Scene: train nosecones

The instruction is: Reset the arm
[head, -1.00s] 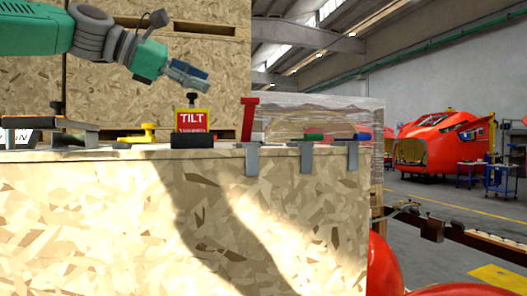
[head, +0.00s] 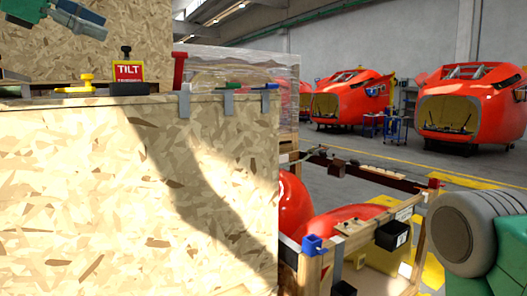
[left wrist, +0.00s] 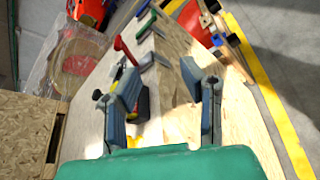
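My left gripper (head: 80,16) shows at the upper left of the head view, raised above the wooden box and cut off by the picture's edge. In the left wrist view its two blue-grey fingers (left wrist: 160,78) stand wide apart with nothing between them, so it is open. It is over the box's top. Part of my right arm shows at the right edge of the head view; its gripper is out of frame.
A chipboard box (head: 130,190) fills the left. On its top are a red TILT sign (head: 128,71), a yellow-handled tool (head: 75,84) and a red-handled tool (head: 179,68). Red nosecones (head: 350,97) stand behind. A wooden frame (head: 310,272) is at the lower right.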

